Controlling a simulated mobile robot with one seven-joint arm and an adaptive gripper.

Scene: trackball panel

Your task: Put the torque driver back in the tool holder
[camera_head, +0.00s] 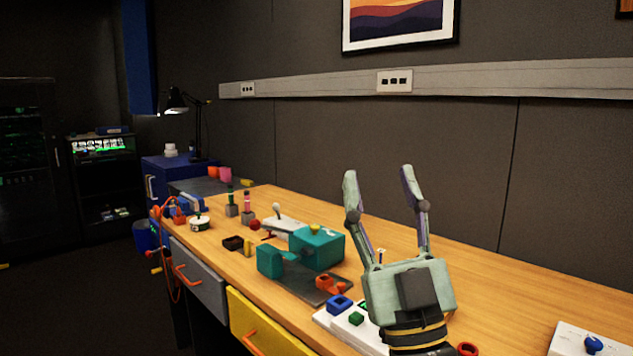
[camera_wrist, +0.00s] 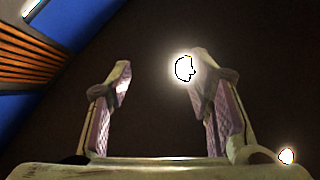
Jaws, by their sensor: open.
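My gripper (camera_head: 379,172) is raised above the right part of the wooden bench, with its two fingers pointing up and spread apart. It is open, and the wrist view shows nothing between the fingers (camera_wrist: 161,62). Two slim upright tools stand in small grey blocks on the left part of the bench: one with a pink-red handle (camera_head: 247,200) and one dark green (camera_head: 230,196). They are well apart from my gripper. I cannot tell whether either is the torque driver or which thing is the tool holder; they are small here, and my gripper hides part of the bench.
A teal vise-like block (camera_head: 317,248) stands mid-bench. A white panel (camera_head: 332,318) with blue and green parts lies partly behind my gripper. Another white panel (camera_head: 565,340) with a blue knob is at lower right. A desk lamp (camera_head: 177,103) stands at the back.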

